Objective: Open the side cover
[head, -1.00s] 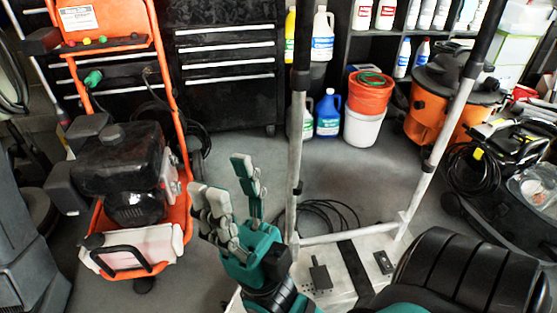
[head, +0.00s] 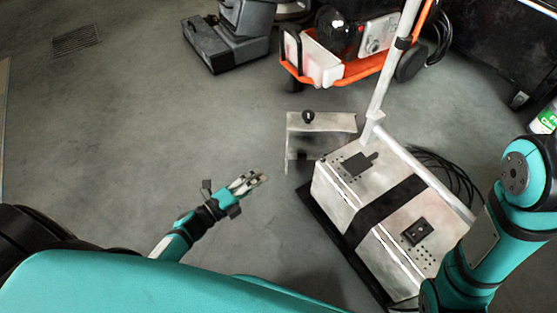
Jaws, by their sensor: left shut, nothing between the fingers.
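A metal box (head: 397,218) with a black band across its top stands on the floor right of centre in the head view. A bent pale metal panel with a black knob, likely the side cover (head: 333,122), stands out beyond the box's far left end. A darker area shows beneath its top edge. I cannot tell how it joins the box. My left gripper (head: 258,180) is shut and empty, to the left of the box and nearer than the panel, apart from both. My right arm crosses the right edge; its gripper is not in view.
A white pole frame (head: 388,75) rises from the box. An orange-framed machine (head: 350,68) and a grey machine (head: 228,38) stand at the back. Black cable (head: 447,172) lies behind the box. The floor on the left is clear, with a grate (head: 76,40).

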